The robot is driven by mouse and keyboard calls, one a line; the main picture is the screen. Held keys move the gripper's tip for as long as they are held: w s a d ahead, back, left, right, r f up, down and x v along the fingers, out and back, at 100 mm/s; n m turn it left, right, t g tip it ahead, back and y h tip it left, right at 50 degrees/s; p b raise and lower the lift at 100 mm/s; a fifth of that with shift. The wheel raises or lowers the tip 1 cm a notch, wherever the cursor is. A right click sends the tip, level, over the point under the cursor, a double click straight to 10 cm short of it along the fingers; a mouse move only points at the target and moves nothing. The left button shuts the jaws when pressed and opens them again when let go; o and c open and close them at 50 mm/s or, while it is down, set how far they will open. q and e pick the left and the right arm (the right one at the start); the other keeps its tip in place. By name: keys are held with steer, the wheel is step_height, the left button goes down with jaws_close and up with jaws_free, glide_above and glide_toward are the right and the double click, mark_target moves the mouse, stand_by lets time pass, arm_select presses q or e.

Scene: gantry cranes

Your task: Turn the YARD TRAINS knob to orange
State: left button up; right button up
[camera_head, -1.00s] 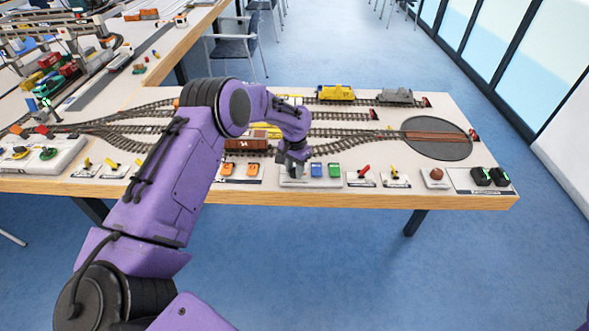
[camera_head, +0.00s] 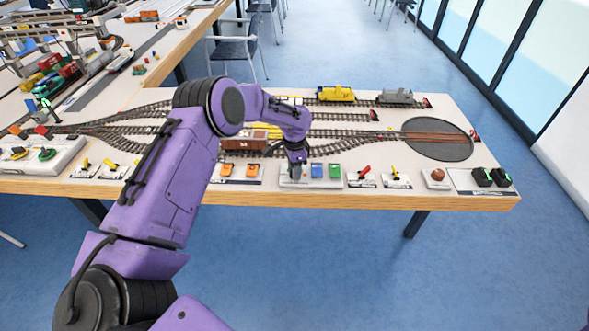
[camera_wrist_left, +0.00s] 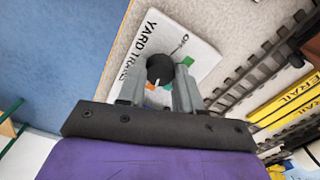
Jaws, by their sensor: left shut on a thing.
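The YARD TRAINS knob (camera_wrist_left: 160,70) is a round black knob on a white panel (camera_wrist_left: 185,42) with the printed words YARD TRAINS and OFF. My left gripper (camera_wrist_left: 159,82) is shut on the knob, one finger on each side of it. In the head view my left gripper (camera_head: 295,168) points down at the table's front edge and hides the knob. My right gripper is out of view.
Blue (camera_head: 317,171) and green (camera_head: 335,171) controls sit just right of the gripper, orange ones (camera_head: 253,170) to its left. A red lever (camera_head: 364,170) is further right. Tracks with a brown wagon (camera_head: 238,143) lie behind.

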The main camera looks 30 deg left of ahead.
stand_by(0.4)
arm_select(q)
steer(key=o, duration=1)
steer(key=shift+o, duration=0.2)
step_height(320, 180, up, 11)
steer(key=b, duration=0.1)
steer(key=shift+f, duration=0.2)
